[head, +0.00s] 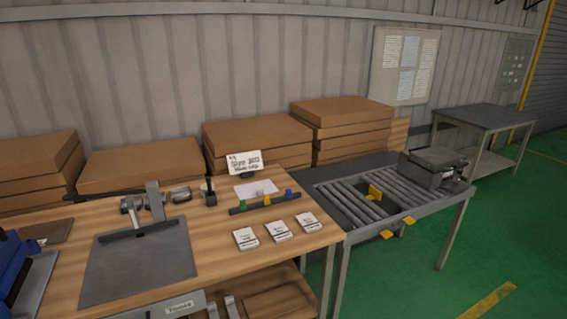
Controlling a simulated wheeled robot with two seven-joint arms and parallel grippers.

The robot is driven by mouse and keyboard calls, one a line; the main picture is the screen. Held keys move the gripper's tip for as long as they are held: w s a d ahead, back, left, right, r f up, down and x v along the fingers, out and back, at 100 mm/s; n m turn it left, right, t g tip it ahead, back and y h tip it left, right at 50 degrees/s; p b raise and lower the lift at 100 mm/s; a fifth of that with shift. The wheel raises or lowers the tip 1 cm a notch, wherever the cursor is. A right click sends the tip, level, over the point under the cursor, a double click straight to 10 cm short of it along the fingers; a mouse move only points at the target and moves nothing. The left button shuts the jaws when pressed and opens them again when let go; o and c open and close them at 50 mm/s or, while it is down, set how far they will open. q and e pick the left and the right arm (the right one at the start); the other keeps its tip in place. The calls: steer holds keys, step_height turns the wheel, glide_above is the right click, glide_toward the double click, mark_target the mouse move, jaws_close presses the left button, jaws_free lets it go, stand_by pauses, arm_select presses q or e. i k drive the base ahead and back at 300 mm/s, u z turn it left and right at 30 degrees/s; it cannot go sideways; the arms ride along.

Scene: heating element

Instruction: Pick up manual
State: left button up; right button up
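Three small white booklets or cards with dark print lie in a slanted row near the wooden workbench's right front edge: a left one (246,238), a middle one (279,231) and a right one (308,223). They lie flat and apart from each other. A blank-looking white sheet (257,190) lies behind them. I cannot tell from the print which of these is the manual. Neither of my grippers shows in the head view.
The wooden workbench (215,250) holds a dark mat (138,265) with a metal fixture, a rail (264,203) with coloured blocks, and a white sign (245,162). A roller conveyor (350,207) stands at right. Cardboard boxes (340,113) line the wall. Green floor is open at front right.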

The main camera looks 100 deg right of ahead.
mark_target(246, 239)
steer(key=z, duration=3.05)
